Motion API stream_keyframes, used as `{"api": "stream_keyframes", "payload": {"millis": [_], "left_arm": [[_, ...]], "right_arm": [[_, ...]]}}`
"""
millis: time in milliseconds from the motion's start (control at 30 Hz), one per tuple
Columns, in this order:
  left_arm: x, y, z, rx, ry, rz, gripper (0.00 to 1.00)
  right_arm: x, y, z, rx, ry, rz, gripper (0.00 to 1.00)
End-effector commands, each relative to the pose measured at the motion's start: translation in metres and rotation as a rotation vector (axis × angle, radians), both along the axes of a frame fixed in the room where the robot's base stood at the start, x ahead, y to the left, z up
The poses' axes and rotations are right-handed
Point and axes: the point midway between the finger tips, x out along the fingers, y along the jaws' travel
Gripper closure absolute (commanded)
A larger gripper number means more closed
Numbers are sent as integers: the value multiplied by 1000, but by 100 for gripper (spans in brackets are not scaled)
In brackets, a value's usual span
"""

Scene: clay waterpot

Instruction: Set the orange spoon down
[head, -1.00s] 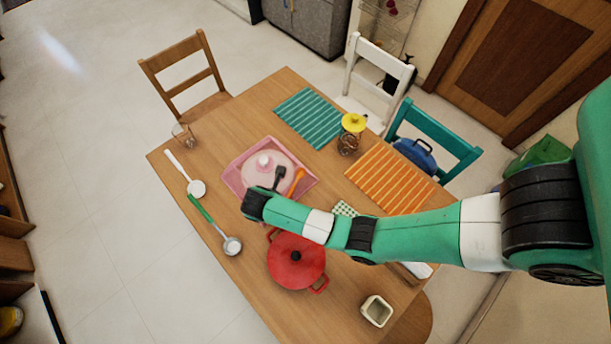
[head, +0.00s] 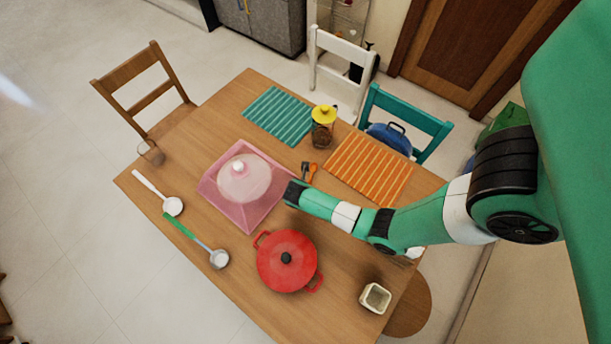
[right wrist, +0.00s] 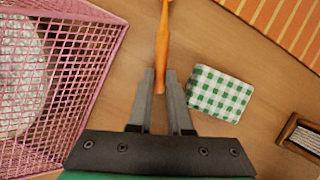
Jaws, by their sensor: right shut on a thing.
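The orange spoon (right wrist: 162,45) is between the fingertips of my right gripper (right wrist: 159,80) in the right wrist view, with its handle pointing away from the palm. In the head view, only a small bit of the orange spoon (head: 313,167) shows beside my right gripper (head: 307,171). It is over the bare table between the pink mesh basket and the orange striped mat. I cannot tell whether the spoon touches the wood. My left gripper is not in view.
The pink basket (head: 264,212) holds a pale lidded pot (head: 243,180). The orange striped mat (head: 368,170), an amber jar (head: 322,130), a red pot (head: 287,262) and a green checked cloth (right wrist: 215,93) are nearby. Bare wood (head: 222,140) lies left of the teal mat.

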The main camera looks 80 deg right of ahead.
Motion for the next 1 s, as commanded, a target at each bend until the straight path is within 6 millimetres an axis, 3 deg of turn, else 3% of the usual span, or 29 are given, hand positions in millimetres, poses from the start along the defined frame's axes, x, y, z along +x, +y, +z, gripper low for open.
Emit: {"api": "stream_keyframes", "payload": {"millis": [33, 100, 433, 467, 633, 1000], "left_arm": [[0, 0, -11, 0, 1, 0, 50], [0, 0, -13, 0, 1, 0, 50], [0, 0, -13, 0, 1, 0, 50], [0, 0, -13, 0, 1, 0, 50], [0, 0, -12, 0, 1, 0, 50], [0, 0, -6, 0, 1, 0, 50]], "right_arm": [[0, 0, -15, 1, 2, 1, 100], [0, 1, -22, 1, 1, 2, 100], [1, 1, -24, 0, -1, 1, 100], [1, 1, -24, 0, -1, 1, 81], [1, 1, -23, 0, -1, 1, 53], [1, 2, -14, 0, -2, 2, 53]]}}
